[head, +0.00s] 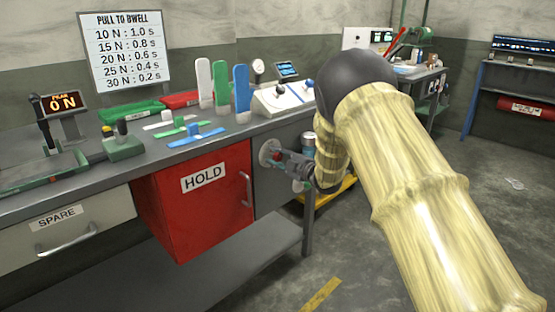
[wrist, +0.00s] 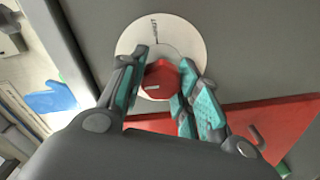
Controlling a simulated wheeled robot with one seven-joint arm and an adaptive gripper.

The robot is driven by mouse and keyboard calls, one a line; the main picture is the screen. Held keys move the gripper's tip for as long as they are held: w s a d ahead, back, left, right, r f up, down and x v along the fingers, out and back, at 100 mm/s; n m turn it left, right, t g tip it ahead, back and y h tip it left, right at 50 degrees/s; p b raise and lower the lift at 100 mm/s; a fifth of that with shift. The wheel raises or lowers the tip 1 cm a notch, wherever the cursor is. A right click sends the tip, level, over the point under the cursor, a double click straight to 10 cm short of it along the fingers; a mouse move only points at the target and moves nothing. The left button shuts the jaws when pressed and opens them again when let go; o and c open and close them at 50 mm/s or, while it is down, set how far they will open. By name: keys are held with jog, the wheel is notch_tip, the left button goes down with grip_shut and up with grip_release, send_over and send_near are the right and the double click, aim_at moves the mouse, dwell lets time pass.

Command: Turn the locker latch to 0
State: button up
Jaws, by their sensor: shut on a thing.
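The locker latch is a red knob (wrist: 160,78) on a pale round dial (wrist: 187,42), mounted on a grey panel. The dial carries small dark lettering and a line near its edge, too small to read for certain. In the head view the dial (head: 267,152) is on the grey panel right of the red locker door (head: 190,208) marked HOLD. My gripper (wrist: 164,82) is shut on the red knob, one teal-padded finger on each side. In the head view my gripper (head: 296,170) reaches the dial from the right. The knob's pointing direction is unclear.
The bench above holds a grey console (head: 280,99), upright white, green and blue pieces, and flat coloured handles. A SPARE drawer (head: 65,226) is at left. The red door's handle (head: 246,189) stands out close to the dial. Open floor lies in front.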

jog(key=shift+f, duration=0.1)
dwell(0.3)
jog(key=o, duration=1)
jog(key=v, duration=1.2)
